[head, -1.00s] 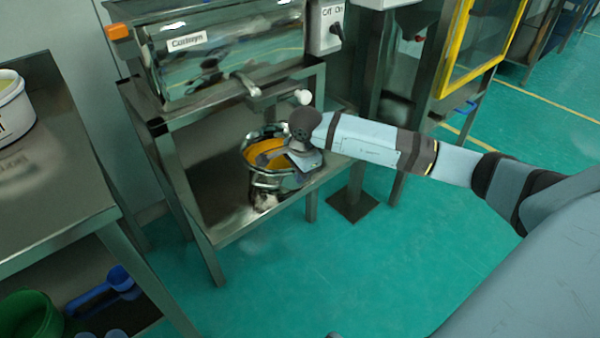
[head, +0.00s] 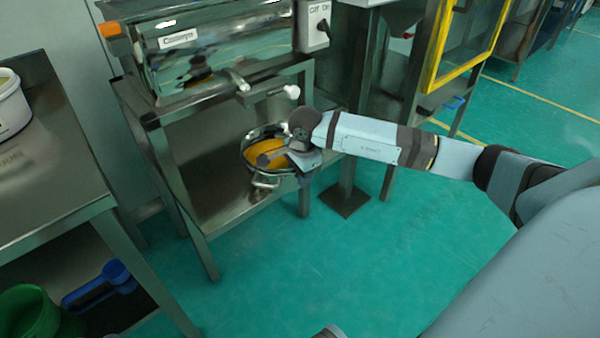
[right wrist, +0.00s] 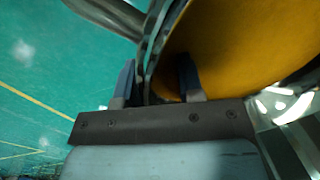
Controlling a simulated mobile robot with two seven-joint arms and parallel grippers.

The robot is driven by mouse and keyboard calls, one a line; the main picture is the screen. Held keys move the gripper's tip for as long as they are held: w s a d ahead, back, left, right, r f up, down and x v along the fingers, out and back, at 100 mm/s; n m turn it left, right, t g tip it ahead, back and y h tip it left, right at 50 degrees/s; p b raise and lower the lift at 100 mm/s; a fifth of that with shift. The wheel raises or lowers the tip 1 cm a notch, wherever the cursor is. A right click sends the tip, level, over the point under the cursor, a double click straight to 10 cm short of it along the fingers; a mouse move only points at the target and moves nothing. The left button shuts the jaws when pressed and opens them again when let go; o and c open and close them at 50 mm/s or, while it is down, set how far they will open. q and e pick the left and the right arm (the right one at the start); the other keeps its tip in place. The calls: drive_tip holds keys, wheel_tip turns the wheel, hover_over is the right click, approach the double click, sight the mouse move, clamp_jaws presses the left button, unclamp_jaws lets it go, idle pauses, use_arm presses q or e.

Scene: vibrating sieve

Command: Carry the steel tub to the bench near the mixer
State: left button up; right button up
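The steel tub (head: 265,181), a round shiny pan with side handles and orange contents, is at the front of the steel stand's lower shelf; I cannot tell whether it touches the shelf. My right gripper (head: 303,160) is at its right rim. In the right wrist view the gripper's fingers (right wrist: 156,85) straddle the tub's wall (right wrist: 152,50), one inside over the orange contents and one outside. My left gripper is not in view. A steel bench (head: 50,190) stands at the left. I cannot identify the mixer for certain.
A steel machine (head: 215,50) with a label and an off/on switch box (head: 314,22) sits above the shelf (head: 210,205). A white container (head: 10,105) stands on the left bench, with green and blue items below. A yellow-framed cabinet (head: 470,40) is at right. The green floor in front is clear.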

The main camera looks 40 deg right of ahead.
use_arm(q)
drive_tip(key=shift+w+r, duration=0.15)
use_arm(e)
drive_tip(key=shift+r, duration=0.1)
drive_tip(key=shift+r, duration=0.25)
use_arm(q)
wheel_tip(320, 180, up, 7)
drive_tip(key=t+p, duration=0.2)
drive_tip(key=p, duration=0.2)
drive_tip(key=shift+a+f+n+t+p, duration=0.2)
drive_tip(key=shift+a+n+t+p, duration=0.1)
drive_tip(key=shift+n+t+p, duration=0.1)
use_arm(e)
wheel_tip(320, 180, up, 13)
drive_tip(key=s, duration=0.1)
drive_tip(key=shift+s, duration=0.35)
drive_tip(key=shift+a, duration=0.1)
